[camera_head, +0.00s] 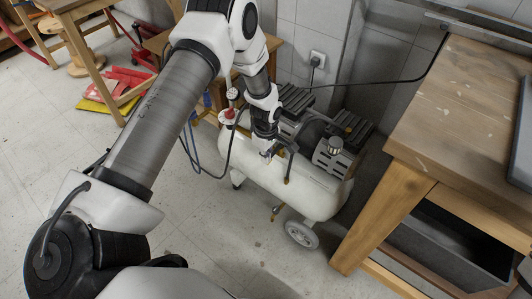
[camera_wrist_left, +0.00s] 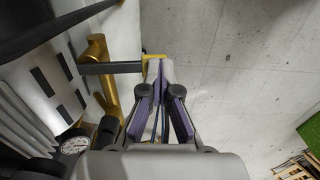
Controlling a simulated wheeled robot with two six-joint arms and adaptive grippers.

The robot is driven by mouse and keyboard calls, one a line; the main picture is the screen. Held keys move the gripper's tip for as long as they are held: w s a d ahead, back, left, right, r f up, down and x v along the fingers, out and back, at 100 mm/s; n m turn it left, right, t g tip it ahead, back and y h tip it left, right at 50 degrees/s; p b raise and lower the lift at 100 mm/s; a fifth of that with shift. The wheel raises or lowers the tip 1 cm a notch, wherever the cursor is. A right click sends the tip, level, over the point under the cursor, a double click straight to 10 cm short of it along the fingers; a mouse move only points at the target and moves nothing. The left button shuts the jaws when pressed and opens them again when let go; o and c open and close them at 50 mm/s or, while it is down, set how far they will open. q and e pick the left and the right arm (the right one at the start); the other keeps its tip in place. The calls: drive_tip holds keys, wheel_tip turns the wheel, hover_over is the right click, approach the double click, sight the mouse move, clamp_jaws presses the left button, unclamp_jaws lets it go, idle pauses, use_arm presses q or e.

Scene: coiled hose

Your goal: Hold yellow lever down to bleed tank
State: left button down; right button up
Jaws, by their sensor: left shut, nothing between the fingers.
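The white compressor tank (camera_head: 312,192) lies on its wheels beside the workbench. My left arm reaches over it, and my left gripper (camera_head: 268,153) is low at the tank's near side. In the left wrist view the gripper (camera_wrist_left: 159,68) is shut with nothing between the fingers. A small yellow piece (camera_wrist_left: 145,59), likely the lever, shows right by the fingertips, at the end of a dark bar; I cannot tell if they touch. A brass pipe (camera_wrist_left: 99,49) stands left of it. The fingers partly hide the yellow piece. My right gripper is not in view.
A gauge (camera_wrist_left: 75,145) sits at the lower left of the wrist view. A wooden workbench (camera_head: 470,95) stands close on the tank's right. A black cable (camera_head: 385,82) runs behind the compressor. Bare floor (camera_head: 215,225) lies in front of the tank.

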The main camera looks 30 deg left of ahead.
use_arm(q)
drive_tip(key=shift+r+p, duration=0.3)
drive_tip(key=shift+r, duration=0.15)
drive_tip(key=shift+r+p, duration=0.25)
drive_tip(key=shift+p, duration=0.05)
wheel_tip(320, 180, up, 5)
drive_tip(key=p, duration=0.4)
drive_tip(key=shift+w, duration=0.1)
wheel_tip(320, 180, up, 8)
drive_tip(key=shift+r, duration=0.25)
